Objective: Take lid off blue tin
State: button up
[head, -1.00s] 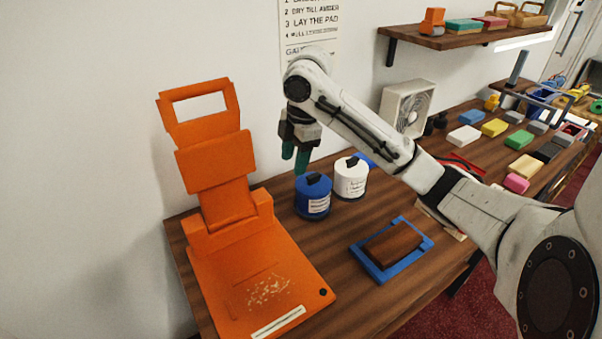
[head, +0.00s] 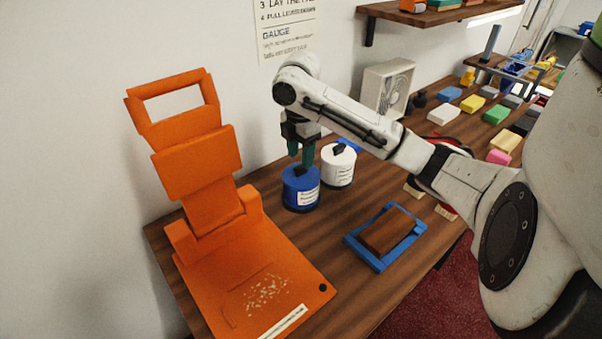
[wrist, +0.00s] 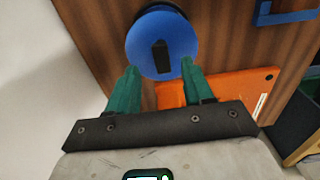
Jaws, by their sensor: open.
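The blue tin (head: 300,191) stands upright on the wooden counter, with its blue lid on and a black knob on top. In the wrist view the round blue lid (wrist: 172,34) and its black knob (wrist: 161,57) show from above, just beyond the fingertips. My gripper (head: 304,158) is open, its teal fingers pointing down over the tin near the knob. In the wrist view my gripper (wrist: 159,72) has one finger toward each side of the lid, with nothing between them. Whether the fingers touch the lid is hard to tell.
A white tin (head: 338,169) stands close at the right of the blue one. A large orange hinged press (head: 200,262) is at the left. A blue tray (head: 351,241) with a brown block (head: 386,231) lies in front. The white fan (head: 388,88) stands behind.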

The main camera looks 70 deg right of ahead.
aim_at(301, 166)
jog(key=shift+s+f, duration=0.15)
jog(key=shift+f, duration=1.8)
jog(key=shift+c, duration=0.4)
grip_shut()
